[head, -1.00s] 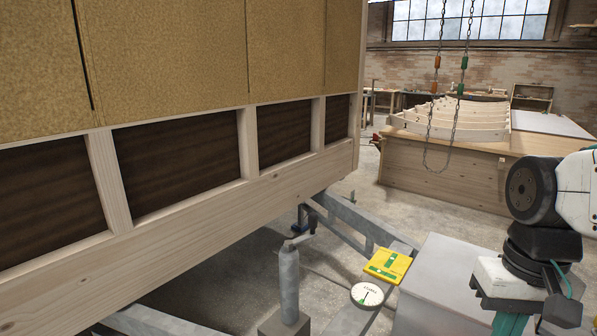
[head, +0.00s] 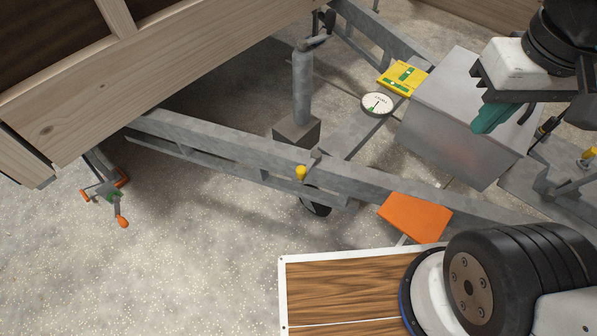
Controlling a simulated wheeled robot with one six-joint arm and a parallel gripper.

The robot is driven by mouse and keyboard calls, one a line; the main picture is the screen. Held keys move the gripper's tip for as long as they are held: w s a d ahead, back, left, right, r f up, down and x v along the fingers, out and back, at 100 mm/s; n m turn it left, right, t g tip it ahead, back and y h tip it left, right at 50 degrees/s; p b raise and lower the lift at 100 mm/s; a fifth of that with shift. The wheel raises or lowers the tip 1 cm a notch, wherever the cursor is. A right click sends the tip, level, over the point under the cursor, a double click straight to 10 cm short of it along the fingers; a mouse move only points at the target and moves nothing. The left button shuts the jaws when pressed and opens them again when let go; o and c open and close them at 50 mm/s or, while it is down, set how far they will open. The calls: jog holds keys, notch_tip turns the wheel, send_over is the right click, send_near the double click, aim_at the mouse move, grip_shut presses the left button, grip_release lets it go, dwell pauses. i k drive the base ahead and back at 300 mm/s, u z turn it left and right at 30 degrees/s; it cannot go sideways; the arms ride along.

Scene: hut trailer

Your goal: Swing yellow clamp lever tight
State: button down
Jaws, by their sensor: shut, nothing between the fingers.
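A small yellow knob-like piece (head: 300,172) shows on the side of the grey trailer drawbar (head: 235,152), above a dark wheel (head: 316,202). Another yellow-tipped part (head: 588,155) stands at the right edge, on the grey hitch metalwork (head: 550,185). I cannot tell which of the two is the clamp lever. My gripper (head: 494,118), with teal fingers under a dark and white body, is shut and empty. In the picture it lies over the grey metal box, well right of the yellow knob and left of the yellow-tipped part.
The grey box (head: 455,120) sits on the drawbar, with a round dial (head: 376,104) and a yellow-green level (head: 403,78) beside it. A grey post (head: 302,85) stands behind. An orange plate (head: 415,217) lies near my arm. Speckled floor (head: 150,270) at lower left is clear.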

aim_at(301, 172)
jog(key=u, duration=0.55)
jog(key=k, duration=0.65)
jog(key=u, duration=0.6)
jog(key=i, duration=1)
jog(key=z, duration=0.75)
